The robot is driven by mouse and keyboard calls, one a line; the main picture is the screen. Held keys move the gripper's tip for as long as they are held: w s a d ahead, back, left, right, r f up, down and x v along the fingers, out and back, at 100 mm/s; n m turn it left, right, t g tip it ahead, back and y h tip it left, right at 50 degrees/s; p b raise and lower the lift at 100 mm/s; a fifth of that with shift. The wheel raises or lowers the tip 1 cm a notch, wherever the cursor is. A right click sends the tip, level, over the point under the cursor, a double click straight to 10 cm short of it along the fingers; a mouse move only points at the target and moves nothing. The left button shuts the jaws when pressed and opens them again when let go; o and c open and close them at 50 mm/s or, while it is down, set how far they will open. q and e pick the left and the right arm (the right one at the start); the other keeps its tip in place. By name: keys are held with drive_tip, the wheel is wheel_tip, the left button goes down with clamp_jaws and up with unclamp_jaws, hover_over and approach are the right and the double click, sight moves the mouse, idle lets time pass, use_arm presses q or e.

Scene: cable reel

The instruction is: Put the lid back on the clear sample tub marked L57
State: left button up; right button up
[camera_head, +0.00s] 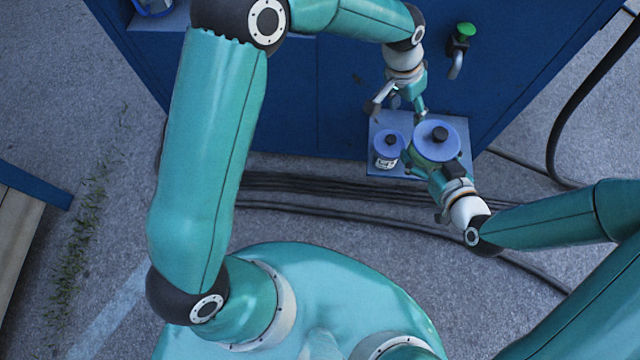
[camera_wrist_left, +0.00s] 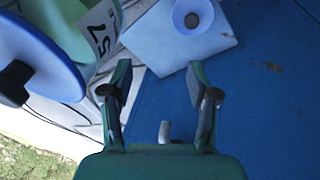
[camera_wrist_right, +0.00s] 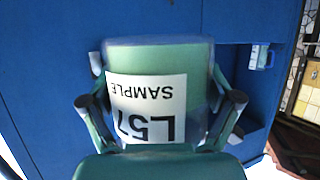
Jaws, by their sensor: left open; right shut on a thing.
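The tub marked L57 (camera_wrist_right: 195,60) has a clear wall, a green inside and a white label, upside down in the right wrist view. My right gripper (camera_head: 440,168) is shut on it, one finger on each side. A blue lid with a black knob (camera_head: 437,148) lies over the tub's top; it also shows in the left wrist view (camera_wrist_left: 50,55). I cannot tell whether it is fully seated. My left gripper (camera_head: 400,108) is open and empty, behind and left of the tub, its fingers apart in the left wrist view (camera_wrist_left: 162,85).
A smaller tub with a blue lid (camera_head: 387,140) stands on a light-blue shelf (camera_head: 378,122) against the blue cabinet (camera_head: 340,90), left of the held tub. A green-knobbed valve (camera_head: 464,32) juts from the cabinet. Black cables (camera_head: 320,190) cross the ground.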

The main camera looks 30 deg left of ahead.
use_arm(q)
drive_tip(key=s+a+f+n, duration=0.1)
drive_tip(key=s+a+f, duration=0.1)
drive_tip(key=s+f, duration=0.35)
drive_tip(key=s+a+f+n, duration=0.2)
drive_tip(key=s+a+f, duration=0.1)
drive_tip(key=f, duration=0.5)
drive_tip(key=s+a+f+n, duration=0.1)
drive_tip(key=s+a+f, duration=0.1)
drive_tip(key=s, duration=0.6)
drive_tip(key=s+a+f+n+h, duration=0.1)
drive_tip(key=s+a+f+n, duration=0.1)
drive_tip(key=s+f, duration=0.3)
drive_tip(key=s, duration=0.2)
drive_tip(key=shift+s+n, duration=0.3)
drive_tip(key=shift+s, duration=0.1)
drive_tip(key=shift+r, duration=0.1)
use_arm(e)
drive_tip(key=shift+d+r, duration=0.1)
drive_tip(key=w+d+r+m+t+h, duration=0.1)
drive_tip(key=w+d+m+h, duration=0.1)
drive_tip(key=d+m+h, duration=0.2)
drive_tip(key=w+d+r+m+t+h, duration=0.2)
drive_tip(key=w+d+m+h, duration=0.1)
drive_tip(key=d, duration=0.8)
drive_tip(key=shift+d+r+m+h, duration=0.15)
drive_tip(key=shift+r+m+h, duration=0.15)
drive_tip(key=shift+m+h, duration=0.35)
